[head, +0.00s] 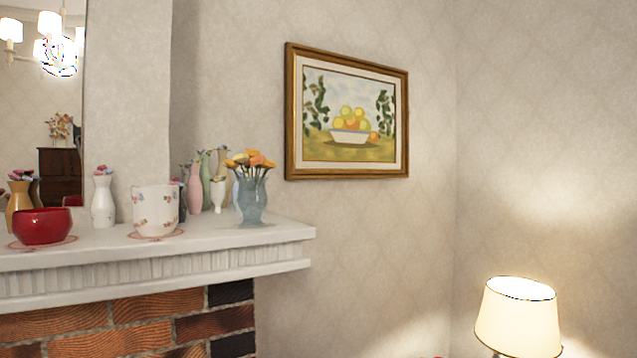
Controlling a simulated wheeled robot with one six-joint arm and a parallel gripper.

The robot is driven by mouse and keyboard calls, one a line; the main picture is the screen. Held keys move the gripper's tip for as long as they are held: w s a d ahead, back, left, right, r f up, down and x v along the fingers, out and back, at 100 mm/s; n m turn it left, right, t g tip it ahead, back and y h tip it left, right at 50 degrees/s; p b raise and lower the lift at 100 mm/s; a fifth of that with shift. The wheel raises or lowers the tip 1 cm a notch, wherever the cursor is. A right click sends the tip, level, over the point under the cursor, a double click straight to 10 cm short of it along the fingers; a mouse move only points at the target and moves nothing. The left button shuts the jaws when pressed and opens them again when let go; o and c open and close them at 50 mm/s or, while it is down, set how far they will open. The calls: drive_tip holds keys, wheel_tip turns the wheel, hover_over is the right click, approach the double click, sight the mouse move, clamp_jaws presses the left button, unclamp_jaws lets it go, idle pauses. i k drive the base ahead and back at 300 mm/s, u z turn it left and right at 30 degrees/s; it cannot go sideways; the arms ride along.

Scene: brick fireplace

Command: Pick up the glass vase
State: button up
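A blue-grey, glassy-looking vase (252,203) with orange and yellow flowers (250,160) stands upright near the right end of the white mantel (200,262). Several slim vases in pink, green and cream (207,180) stand close behind it to the left. I cannot tell for certain which of these are glass. My gripper is not in view.
On the mantel to the left are a white flowered pot (156,211), a white vase (103,198), a red bowl (42,227) and a yellow vase (18,207). A lit lamp (519,318) stands lower right. A framed picture (348,112) hangs on the wall. Space right of the mantel is open.

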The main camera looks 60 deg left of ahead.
sight(252, 200)
drive_tip(key=i, duration=0.7)
drive_tip(key=u, duration=2.1)
